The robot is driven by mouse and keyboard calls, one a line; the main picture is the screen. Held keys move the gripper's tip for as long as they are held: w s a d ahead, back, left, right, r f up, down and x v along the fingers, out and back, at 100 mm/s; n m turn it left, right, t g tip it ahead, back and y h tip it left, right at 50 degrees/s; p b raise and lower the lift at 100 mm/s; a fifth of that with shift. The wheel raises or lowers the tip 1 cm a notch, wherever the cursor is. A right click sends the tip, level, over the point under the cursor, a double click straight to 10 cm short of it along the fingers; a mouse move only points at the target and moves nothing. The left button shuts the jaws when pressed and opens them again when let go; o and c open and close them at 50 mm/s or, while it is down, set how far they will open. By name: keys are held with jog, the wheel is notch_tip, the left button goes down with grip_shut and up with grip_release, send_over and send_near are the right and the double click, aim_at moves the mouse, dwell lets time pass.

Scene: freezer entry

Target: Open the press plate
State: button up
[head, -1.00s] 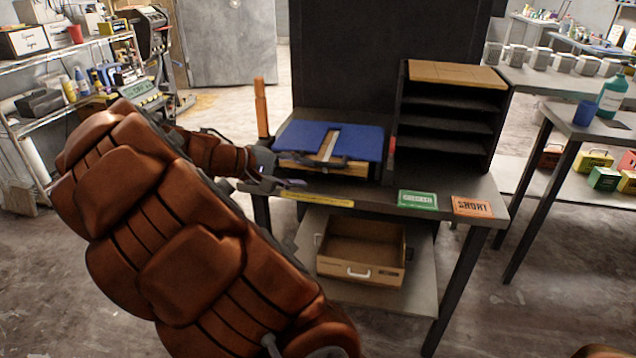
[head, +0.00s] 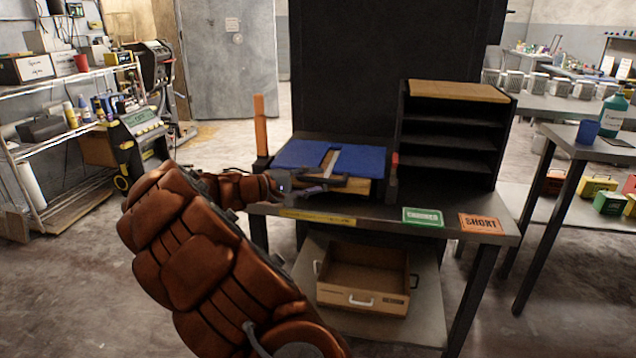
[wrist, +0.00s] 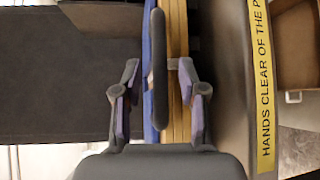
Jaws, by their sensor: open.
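The press has a blue plate (head: 293,153) lying flat over a light wooden body (head: 350,192) on the dark bench. A dark handle bar (wrist: 158,60) runs along the front edge of the plate. The plate's blue edge (wrist: 147,45) and the wooden layers (wrist: 178,45) show beside it in the wrist view. My gripper (head: 318,188) is at the front of the press. In the wrist view my gripper (wrist: 160,103) is open, with one finger on each side of the bar's near end. I cannot tell whether either finger touches it.
An orange post (head: 260,125) stands left of the press, and a dark shelf unit (head: 450,142) stands right. A yellow warning strip (head: 330,217) and green and orange cards lie along the bench front. An open wooden drawer box (head: 362,278) sits below.

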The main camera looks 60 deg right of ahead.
jog(key=shift+x, duration=0.9)
jog(key=shift+w, duration=0.1)
grip_shut()
